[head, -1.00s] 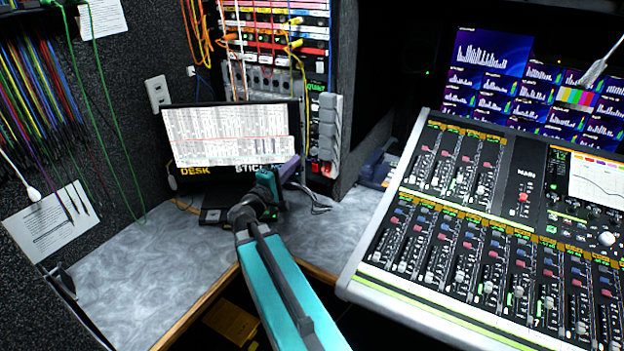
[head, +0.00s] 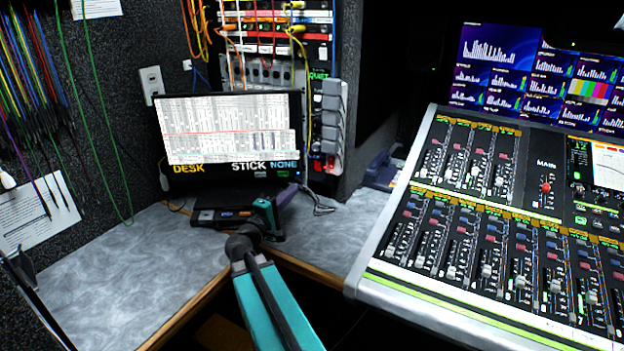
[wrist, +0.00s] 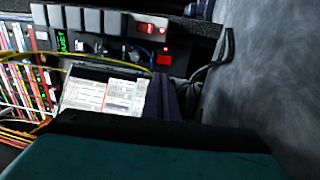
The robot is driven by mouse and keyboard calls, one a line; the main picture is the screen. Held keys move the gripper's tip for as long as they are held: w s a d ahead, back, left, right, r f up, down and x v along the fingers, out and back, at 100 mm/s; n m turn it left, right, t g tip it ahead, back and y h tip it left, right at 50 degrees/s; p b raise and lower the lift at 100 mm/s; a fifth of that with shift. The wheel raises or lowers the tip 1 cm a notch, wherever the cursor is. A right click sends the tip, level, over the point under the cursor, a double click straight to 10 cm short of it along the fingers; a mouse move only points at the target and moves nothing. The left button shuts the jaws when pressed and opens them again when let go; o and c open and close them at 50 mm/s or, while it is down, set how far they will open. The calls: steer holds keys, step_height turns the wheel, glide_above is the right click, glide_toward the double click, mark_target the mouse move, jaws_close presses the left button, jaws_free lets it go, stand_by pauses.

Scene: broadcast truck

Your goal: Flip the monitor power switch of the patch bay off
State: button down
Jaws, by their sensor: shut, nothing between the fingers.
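The patch bay rack (head: 275,45) stands at the back with patch cords across it. At its lower right, below a column of grey blocks (head: 331,112), are small red lit parts (head: 329,163). The wrist view shows these sideways as a red rocker-like switch (wrist: 146,28) and a second red lit part (wrist: 163,60). I cannot read which is monitor power, or its position. My gripper (head: 290,192), with purple fingers, is shut and empty. It is in front of the monitor's lower right, below and left of the red parts, apart from them. The fingers (wrist: 162,97) also show in the wrist view.
A lit monitor (head: 228,130) stands left of the red parts, with a dark box (head: 215,216) below it. Black cables (head: 318,203) lie on the grey counter (head: 120,275). The mixing console (head: 480,220) fills the right. The left counter is clear.

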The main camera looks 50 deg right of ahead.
mark_target(318, 164)
steer(key=shift+d, duration=0.2)
stand_by(0.3)
steer(key=x, duration=1.3)
steer(key=shift+w+d+p, duration=0.15)
steer(key=shift+d+p, duration=0.2)
steer(key=shift+p, duration=0.05)
steer(key=shift+r, duration=0.1)
